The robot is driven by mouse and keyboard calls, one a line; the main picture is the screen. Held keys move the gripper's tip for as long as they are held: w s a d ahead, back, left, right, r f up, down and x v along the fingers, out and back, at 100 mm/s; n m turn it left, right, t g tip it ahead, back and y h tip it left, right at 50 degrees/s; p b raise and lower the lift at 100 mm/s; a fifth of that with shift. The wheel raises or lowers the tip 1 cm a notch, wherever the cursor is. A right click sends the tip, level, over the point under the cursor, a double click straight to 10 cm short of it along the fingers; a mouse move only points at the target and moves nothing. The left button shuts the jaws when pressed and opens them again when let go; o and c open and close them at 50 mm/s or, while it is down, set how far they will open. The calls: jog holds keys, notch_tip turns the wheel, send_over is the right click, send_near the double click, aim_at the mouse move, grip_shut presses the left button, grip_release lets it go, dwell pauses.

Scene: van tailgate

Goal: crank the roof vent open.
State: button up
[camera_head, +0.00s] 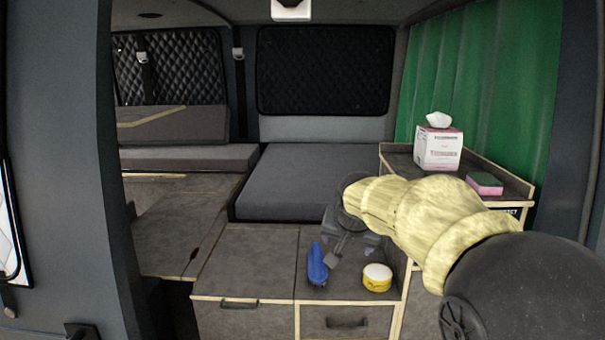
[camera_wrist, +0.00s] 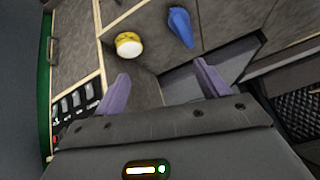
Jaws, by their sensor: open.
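A white fitting (camera_head: 291,10) on the ceiling is cut off by the top edge of the head view; it may be the roof vent or its crank housing, but I cannot tell. No crank handle is clearly visible. My gripper (camera_wrist: 163,84) is open and empty in the wrist view, its two purple-grey fingers spread apart. It points down over the grey cabinet top, far below the ceiling fitting. In the head view my yellow-sleeved arm reaches in from the right and partly hides the cabinet.
A blue object (camera_head: 317,265) and a yellow tin with a white lid (camera_head: 376,278) stand on the cabinet top (camera_head: 250,260). A tissue box (camera_head: 438,148) and a sponge (camera_head: 485,183) sit on the right counter. A green curtain (camera_head: 480,85) hangs behind. Space below the ceiling is clear.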

jog(key=s+d+f+n+g, duration=0.1)
jog(key=s+d+f+g, duration=0.1)
jog(key=s+f, duration=0.8)
jog(key=s+d+f+n+g, duration=0.2)
jog(key=s+d+f, duration=0.1)
jog(key=s+f, duration=0.8)
jog(key=shift+s+d+n+g, duration=0.2)
jog(key=shift+d+n+g, duration=0.1)
jog(key=shift+g, duration=0.1)
jog(key=shift+f, duration=0.1)
jog(key=shift+s+r, duration=0.35)
jog(key=shift+s, duration=0.25)
jog(key=shift+w, duration=0.1)
